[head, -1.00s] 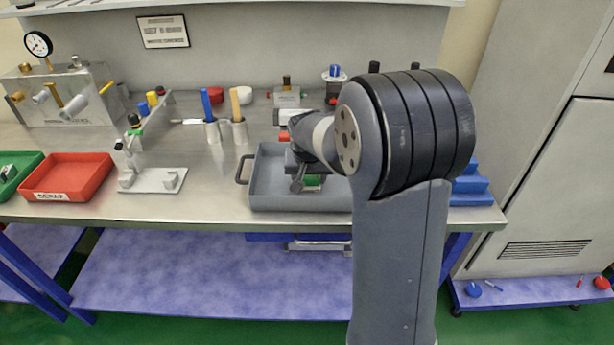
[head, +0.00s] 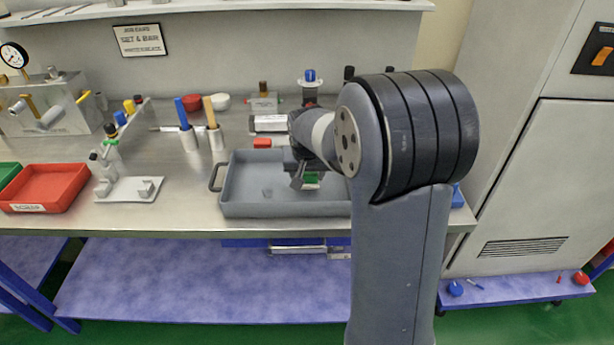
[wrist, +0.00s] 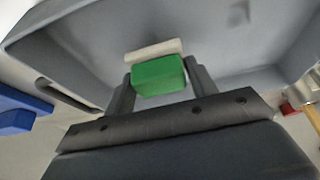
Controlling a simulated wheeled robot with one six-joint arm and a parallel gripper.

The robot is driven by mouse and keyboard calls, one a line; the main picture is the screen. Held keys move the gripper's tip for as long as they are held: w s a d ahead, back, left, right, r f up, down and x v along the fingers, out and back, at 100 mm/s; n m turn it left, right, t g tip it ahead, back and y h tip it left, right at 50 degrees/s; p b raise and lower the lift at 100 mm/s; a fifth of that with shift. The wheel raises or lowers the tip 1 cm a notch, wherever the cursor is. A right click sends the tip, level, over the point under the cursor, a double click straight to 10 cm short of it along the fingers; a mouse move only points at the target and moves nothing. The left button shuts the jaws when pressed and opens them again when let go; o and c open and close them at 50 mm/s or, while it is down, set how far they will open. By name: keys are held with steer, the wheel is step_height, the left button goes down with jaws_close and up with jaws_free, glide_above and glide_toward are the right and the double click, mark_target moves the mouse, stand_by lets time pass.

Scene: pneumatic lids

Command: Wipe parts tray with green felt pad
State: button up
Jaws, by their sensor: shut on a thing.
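The grey parts tray (head: 238,207) stands near the bench's front edge, with my arm covering its right part. A darker smudge (head: 267,192) lies on its floor, left of my gripper (head: 308,178). In the wrist view my gripper (wrist: 161,82) is shut on the green felt pad (wrist: 159,77), a green block with a pale layer along its far face. The pad also shows green under the gripper in the head view (head: 311,180). The pad is inside the tray outline; I cannot tell whether it touches the floor. A dark smudge also shows in the wrist view (wrist: 240,12).
A red scrap bin (head: 45,187) and a small fixture on a white plate (head: 130,189) stand left of the tray. Holders with blue and tan handles (head: 216,138) stand behind it. A blue stepped block (head: 457,197) is partly hidden right of my arm.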

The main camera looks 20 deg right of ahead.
steer(key=shift+d+r+p, duration=0.1)
steer(key=shift+r+p, duration=1.55)
steer(key=shift+r, duration=0.95)
